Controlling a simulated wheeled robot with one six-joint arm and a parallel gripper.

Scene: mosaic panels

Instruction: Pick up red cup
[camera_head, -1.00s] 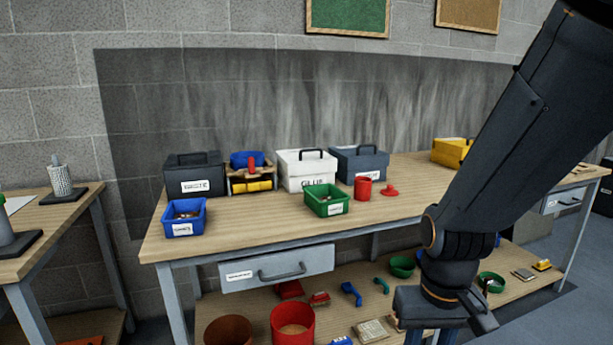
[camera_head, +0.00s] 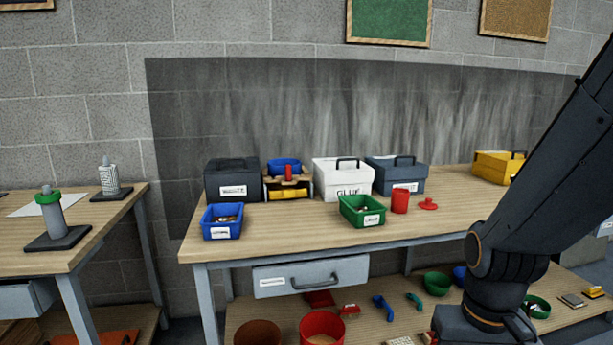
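A small red cup (camera_head: 400,201) stands upright on the wooden workbench, just right of the green bin (camera_head: 352,219). A red lid-like piece with a knob (camera_head: 428,205) lies to the cup's right. A larger red container (camera_head: 322,327) stands on the lower shelf. My arm comes down on the right side of the picture, in front of the bench. My gripper lies at or below the bottom edge, and its fingers do not show.
A blue bin (camera_head: 221,222), black box (camera_head: 231,180), white glue box (camera_head: 342,180), grey-blue box (camera_head: 396,175) and yellow box (camera_head: 498,167) stand on the workbench (camera_head: 300,228). A second table (camera_head: 100,222) is at the left. The bench front has bare room.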

